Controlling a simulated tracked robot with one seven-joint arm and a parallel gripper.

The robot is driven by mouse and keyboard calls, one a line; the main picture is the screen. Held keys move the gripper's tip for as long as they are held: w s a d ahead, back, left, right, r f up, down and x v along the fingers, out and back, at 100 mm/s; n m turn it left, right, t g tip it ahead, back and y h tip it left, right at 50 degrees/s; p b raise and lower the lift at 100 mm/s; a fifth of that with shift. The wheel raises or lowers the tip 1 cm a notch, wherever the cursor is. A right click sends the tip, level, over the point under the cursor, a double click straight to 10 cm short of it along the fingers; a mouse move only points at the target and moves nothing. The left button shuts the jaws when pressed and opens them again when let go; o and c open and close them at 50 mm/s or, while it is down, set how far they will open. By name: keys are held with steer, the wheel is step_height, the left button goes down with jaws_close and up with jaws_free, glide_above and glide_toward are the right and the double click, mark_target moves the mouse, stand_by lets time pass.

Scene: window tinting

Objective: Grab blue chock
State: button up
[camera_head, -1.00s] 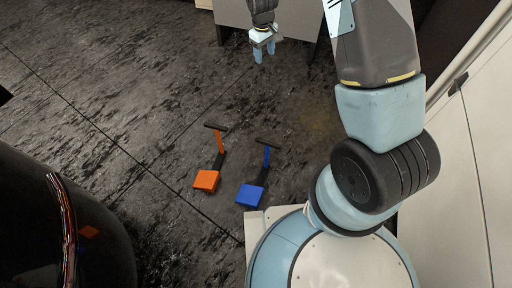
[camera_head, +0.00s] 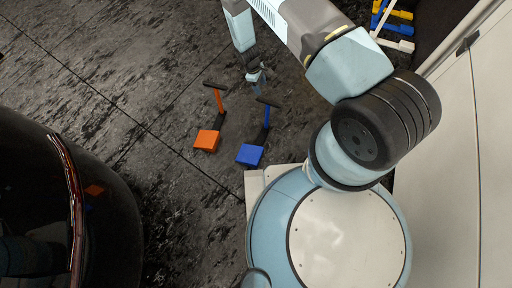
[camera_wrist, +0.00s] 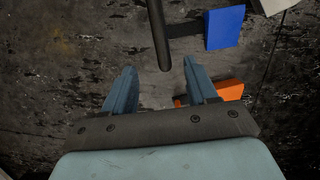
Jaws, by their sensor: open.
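The blue chock (camera_head: 250,154) stands on the dark floor, with a blue post and a black crossbar handle (camera_head: 268,102) at its upper end. In the wrist view its blue block (camera_wrist: 225,27) is at the upper right, and its black bar (camera_wrist: 158,30) reaches down to just beyond the gap between my fingertips. My gripper (camera_head: 257,84) is open and empty, beside the handle; the fingers (camera_wrist: 160,78) show apart in the wrist view. I cannot tell the height between fingers and handle.
An orange chock (camera_head: 207,140) stands just left of the blue one and shows behind my right finger in the wrist view (camera_wrist: 230,90). Yellow, blue and white items (camera_head: 394,24) lie at the upper right. A glossy black body (camera_head: 110,225) fills the lower left. Floor at the upper left is clear.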

mark_target(266, 101)
steer(key=shift+s+d+f, duration=0.1)
steer(key=shift+s+f, duration=0.1)
steer(key=shift+f, duration=0.25)
steer(key=shift+s+d+f, duration=0.1)
steer(key=shift+s+f, duration=0.1)
steer(key=shift+f, duration=0.25)
steer(key=x, duration=0.7)
steer(key=shift+f, duration=0.1)
steer(key=shift+x, duration=3.05)
steer(key=shift+w, duration=0.1)
steer(key=shift+c, duration=0.3)
jaws_close()
